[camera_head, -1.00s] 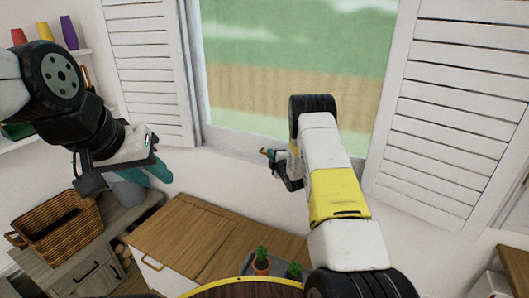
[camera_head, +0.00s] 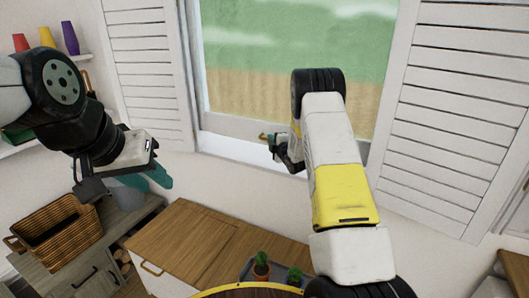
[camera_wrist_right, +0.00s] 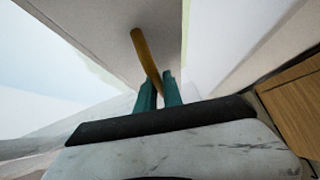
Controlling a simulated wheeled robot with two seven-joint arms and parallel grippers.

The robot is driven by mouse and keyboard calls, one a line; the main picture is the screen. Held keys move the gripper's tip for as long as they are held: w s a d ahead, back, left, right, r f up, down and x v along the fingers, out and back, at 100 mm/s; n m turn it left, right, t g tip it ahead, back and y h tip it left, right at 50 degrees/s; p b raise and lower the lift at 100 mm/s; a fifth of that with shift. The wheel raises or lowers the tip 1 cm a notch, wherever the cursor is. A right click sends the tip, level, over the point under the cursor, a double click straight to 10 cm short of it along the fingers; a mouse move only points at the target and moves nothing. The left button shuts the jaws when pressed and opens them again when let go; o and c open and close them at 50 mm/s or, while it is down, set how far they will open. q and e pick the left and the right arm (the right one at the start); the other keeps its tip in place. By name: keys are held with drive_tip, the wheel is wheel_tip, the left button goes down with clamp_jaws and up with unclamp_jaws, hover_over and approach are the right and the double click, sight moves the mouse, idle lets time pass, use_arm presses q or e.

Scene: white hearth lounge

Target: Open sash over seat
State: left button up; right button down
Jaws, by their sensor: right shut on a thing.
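The window sash (camera_head: 235,124) is a white-framed pane with a pale bottom rail, in the middle of the head view. Its rail sits a little above the sill (camera_head: 228,148). My right gripper (camera_head: 267,138) is at the rail. In the right wrist view, its teal fingers (camera_wrist_right: 161,90) are shut on a curved brass handle (camera_wrist_right: 143,50). The handle's far end sticks out beyond the fingers. My right arm hides part of the pane and rail. My left gripper (camera_head: 158,177) hangs at the left, away from the window; its jaw gap is not clear.
Louvred shutters stand open at the left (camera_head: 150,70) and right (camera_head: 445,110) of the window. Below are a wooden-topped cabinet (camera_head: 185,240), a tray with potted cacti (camera_head: 262,265) and a wicker basket (camera_head: 55,240). A shelf with coloured vases (camera_head: 70,38) is at upper left.

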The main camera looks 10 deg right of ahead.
sight(272, 122)
wheel_tip(272, 122, up, 8)
drive_tip(key=shift+r, duration=0.25)
drive_tip(key=c, duration=1.5)
unclamp_jaws()
drive_tip(key=shift+f, duration=0.1)
drive_tip(key=v, duration=0.7)
drive_tip(key=shift+s, duration=0.4)
drive_tip(key=shift+d, duration=0.1)
